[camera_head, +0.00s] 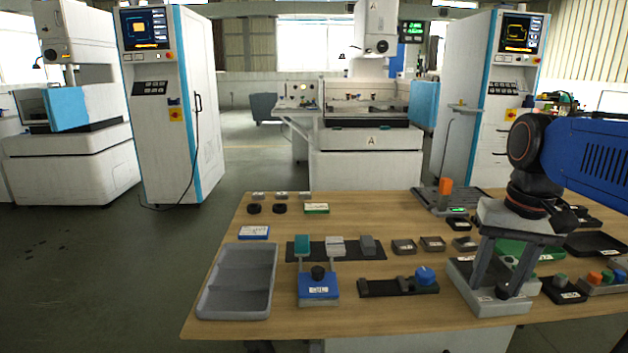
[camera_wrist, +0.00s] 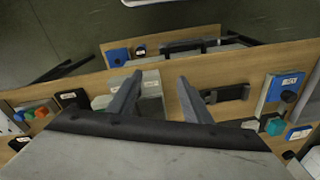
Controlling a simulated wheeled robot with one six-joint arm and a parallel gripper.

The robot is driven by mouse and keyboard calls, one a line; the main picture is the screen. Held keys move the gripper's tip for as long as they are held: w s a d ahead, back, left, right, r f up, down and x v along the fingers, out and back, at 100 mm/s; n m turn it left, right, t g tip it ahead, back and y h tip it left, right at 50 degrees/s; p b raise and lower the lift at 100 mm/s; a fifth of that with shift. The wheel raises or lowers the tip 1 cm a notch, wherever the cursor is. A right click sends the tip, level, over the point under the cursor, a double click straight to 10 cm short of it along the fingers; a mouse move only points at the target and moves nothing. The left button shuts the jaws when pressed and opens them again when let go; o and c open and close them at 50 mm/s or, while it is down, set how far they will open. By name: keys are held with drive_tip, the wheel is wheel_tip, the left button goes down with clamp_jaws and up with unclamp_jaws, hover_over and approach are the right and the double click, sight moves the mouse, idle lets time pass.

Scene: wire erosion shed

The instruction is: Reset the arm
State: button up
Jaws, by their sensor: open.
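My blue arm (camera_head: 592,155) reaches in from the right in the head view. My gripper (camera_head: 497,280) points down over the right half of the wooden table, with its two grey fingers spread apart. Nothing shows held between them. A light grey block (camera_head: 470,300) with a white label and a black knob sits below and around the fingers in that view; whether they touch it I cannot tell. In the wrist view my gripper (camera_wrist: 158,80) also shows open, its fingers over the table with a grey fixture partly seen between them.
The wooden table (camera_head: 225,318) carries a grey divided tray (camera_head: 237,312), a blue block with a black knob (camera_head: 318,286), a black rail with a blue knob (camera_head: 398,285) and an orange-topped fixture (camera_head: 445,195). Machines stand behind. Open floor lies left.

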drive_tip(key=s+a+f+n+t, duration=0.3)
drive_tip(key=s+f, duration=0.5)
drive_tip(key=f, duration=0.4)
drive_tip(key=shift+a+f+t, duration=0.15)
drive_tip(key=shift+a+t, duration=0.25)
drive_tip(key=shift+a, duration=0.15)
